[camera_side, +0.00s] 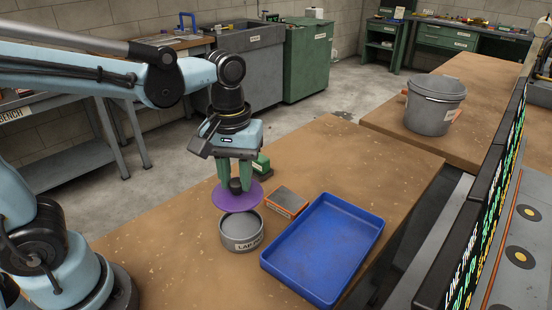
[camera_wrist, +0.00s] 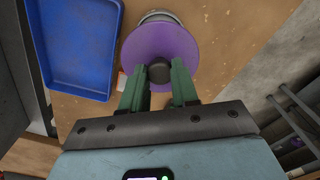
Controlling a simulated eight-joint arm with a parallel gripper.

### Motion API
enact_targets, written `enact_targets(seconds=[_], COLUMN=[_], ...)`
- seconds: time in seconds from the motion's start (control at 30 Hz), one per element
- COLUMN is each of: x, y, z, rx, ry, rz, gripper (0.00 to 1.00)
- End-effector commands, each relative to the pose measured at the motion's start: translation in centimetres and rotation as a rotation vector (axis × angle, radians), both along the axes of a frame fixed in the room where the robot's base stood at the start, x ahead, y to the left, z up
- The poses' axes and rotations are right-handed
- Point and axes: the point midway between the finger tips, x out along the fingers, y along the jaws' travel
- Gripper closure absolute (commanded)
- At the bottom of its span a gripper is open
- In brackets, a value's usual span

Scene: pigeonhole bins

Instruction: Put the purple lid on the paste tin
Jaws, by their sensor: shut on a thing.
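The purple lid (camera_side: 228,197) is a flat disc with a dark knob in its middle. My gripper (camera_side: 236,184) is shut on the knob, and the lid hangs roughly level. The paste tin (camera_side: 241,232) is a round grey open tin with a label partly reading "LAP". It stands on the bench, and in the side view the lid shows just above and behind its rim. In the wrist view the lid (camera_wrist: 160,50) covers most of the tin, whose rim (camera_wrist: 158,16) peeks out past the lid's far edge. My fingers (camera_wrist: 159,88) flank the knob.
An empty blue tray (camera_side: 322,250) lies right of the tin. A small grey-and-orange block (camera_side: 287,201) sits between them at the back. A green object (camera_side: 261,164) is behind my gripper. A grey bucket (camera_side: 434,104) stands on the farther bench.

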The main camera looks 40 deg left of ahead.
Motion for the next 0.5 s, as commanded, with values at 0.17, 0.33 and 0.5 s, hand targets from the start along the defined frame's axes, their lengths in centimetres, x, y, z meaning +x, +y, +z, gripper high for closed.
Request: enact_targets(seconds=[0.17,0.33,0.5], x=[0.0,0.1,0.0], y=[0.0,0.0,0.0], z=[-2.0,-3.7,-5.0], rx=[0.0,0.0,0.0], ry=[0.0,0.0,0.0], rz=[0.0,0.0,0.0], gripper=[1.0,1.0,1.0])
